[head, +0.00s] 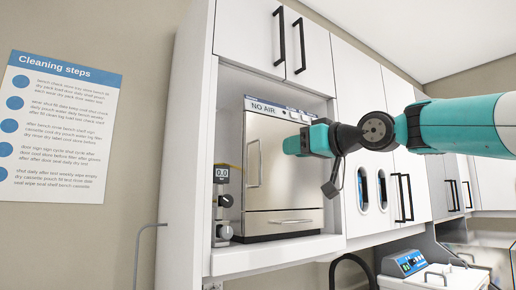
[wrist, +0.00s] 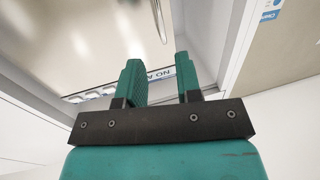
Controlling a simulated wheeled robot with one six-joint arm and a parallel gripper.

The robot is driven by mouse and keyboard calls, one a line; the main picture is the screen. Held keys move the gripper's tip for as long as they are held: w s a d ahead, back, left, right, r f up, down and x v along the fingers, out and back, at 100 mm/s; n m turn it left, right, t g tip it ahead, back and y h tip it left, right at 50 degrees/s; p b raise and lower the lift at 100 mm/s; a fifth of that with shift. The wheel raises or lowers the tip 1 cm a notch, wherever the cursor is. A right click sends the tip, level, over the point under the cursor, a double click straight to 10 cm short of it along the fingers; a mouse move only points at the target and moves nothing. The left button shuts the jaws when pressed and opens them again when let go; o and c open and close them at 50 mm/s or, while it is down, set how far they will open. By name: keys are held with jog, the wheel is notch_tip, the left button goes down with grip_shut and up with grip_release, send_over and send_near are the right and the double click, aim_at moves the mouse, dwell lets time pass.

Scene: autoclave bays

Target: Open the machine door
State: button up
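The machine (head: 284,170) sits in a white cabinet bay in the head view, its brushed-metal door (head: 285,190) closed. A vertical bar handle (head: 254,163) is on the door's left side. My gripper (head: 291,145) is in front of the door's upper right, to the right of this handle and apart from it. In the wrist view my gripper (wrist: 158,64) has its two teal fingers spread with nothing held between them. A metal bar (wrist: 160,20) shows beyond the fingertips, and part of the "NO AIR" label strip (wrist: 160,73) shows behind the fingers.
A small gauge device reading 0.0 (head: 222,174) stands left of the machine. A horizontal bar (head: 291,221) is low on the machine front. Cabinets with dark handles (head: 280,38) are above and right. A cleaning poster (head: 62,125) hangs at left.

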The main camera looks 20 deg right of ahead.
jog(key=p, duration=0.5)
send_over(261, 182)
jog(key=shift+w, duration=0.2)
